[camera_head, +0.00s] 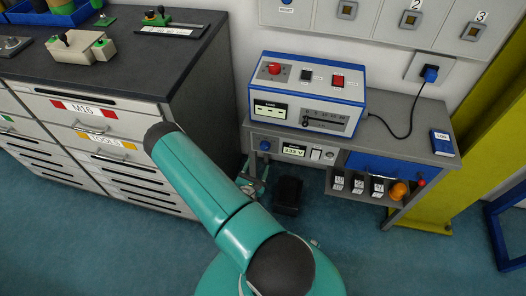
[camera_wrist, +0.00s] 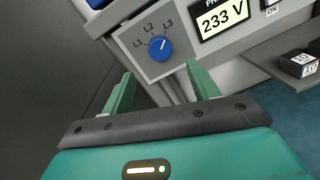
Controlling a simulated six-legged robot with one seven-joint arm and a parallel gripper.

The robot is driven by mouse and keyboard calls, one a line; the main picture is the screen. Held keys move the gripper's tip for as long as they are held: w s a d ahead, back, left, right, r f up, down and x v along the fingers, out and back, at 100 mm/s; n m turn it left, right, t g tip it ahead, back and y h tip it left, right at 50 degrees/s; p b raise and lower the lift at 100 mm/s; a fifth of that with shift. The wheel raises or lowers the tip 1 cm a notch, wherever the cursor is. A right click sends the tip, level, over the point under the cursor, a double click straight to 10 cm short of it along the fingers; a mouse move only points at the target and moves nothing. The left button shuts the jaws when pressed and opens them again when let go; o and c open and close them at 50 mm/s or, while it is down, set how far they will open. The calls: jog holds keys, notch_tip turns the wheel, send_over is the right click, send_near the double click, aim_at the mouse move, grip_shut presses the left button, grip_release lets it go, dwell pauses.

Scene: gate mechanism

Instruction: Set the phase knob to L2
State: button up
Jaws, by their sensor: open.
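The phase knob (camera_wrist: 159,47) is a round blue dial on a grey panel, with the labels L1, L2 and L3 around its upper side. Its white mark appears to point up and right, toward L3. In the head view the knob (camera_head: 264,146) is on the left of the panel under the bench top. My gripper (camera_wrist: 160,72) is open, its two green fingers apart and empty. The knob shows ahead of the gap between them, apart from the fingers. In the head view my arm hides most of the gripper.
A display (camera_wrist: 224,16) reading 233 V is right of the knob. A blue-edged power unit (camera_head: 306,95) stands on the bench (camera_head: 400,130). Small labelled black blocks (camera_head: 357,185) sit on the lower shelf. A drawer cabinet (camera_head: 130,120) stands to the left.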

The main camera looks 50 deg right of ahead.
aim_at(264, 148)
jog(key=x, duration=0.8)
jog(key=shift+w+d, duration=0.1)
jog(key=shift+d, duration=0.15)
jog(key=shift+c, duration=0.4)
jog(key=c, duration=0.9)
